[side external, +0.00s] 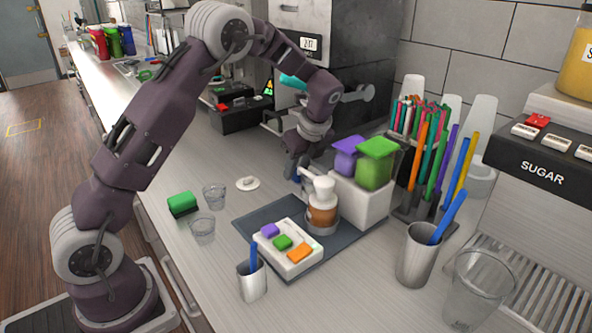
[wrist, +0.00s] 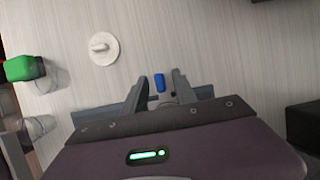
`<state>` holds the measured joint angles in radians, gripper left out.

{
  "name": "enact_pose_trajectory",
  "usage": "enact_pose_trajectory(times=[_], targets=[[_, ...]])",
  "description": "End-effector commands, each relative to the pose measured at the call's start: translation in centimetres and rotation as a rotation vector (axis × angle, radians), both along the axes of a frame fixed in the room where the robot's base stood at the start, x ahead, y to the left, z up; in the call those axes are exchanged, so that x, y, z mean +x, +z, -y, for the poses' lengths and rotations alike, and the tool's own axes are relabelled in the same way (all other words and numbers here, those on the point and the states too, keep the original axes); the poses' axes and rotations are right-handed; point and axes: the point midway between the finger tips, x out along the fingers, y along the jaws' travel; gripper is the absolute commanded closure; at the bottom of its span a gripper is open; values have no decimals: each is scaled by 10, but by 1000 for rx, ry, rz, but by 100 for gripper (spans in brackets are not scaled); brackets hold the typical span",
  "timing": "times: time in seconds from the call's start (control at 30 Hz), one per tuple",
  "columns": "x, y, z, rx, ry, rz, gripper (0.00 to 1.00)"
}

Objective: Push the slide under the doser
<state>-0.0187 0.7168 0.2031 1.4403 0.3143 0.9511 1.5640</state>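My gripper (wrist: 162,72) points down with its two fingers apart. In the side view, my gripper (side external: 294,176) is low over the counter, behind the white pump bottle. A small blue piece (wrist: 159,82) shows between the fingers, with visible gaps on both sides. It also shows as a blue spot in the side view (side external: 296,180), partly hidden. A black machine with a green-lit display (side external: 268,88) stands behind my arm, and a dispenser marked SUGAR (side external: 541,172) stands at the right. I cannot tell which parts are the slide and the doser.
A dark mat (side external: 245,220) holds a white tray with coloured blocks (side external: 290,262), a pump bottle (side external: 322,205) and a white box with purple and green containers (side external: 360,200). A white knobbed disc (side external: 248,183), green block (side external: 182,204) and clear cups (side external: 214,196) stand left of it.

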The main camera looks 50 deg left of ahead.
Motion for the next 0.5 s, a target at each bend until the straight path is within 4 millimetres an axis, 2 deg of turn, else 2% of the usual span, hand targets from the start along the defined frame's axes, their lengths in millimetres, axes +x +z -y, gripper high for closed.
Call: enact_pose_trajectory(times=[0.1, 0.33, 0.5], targets=[[0, -8, -4, 0, 1, 0, 66], [0, -9, -4, 0, 1, 2, 66], [0, -9, -4, 0, 1, 2, 100]])
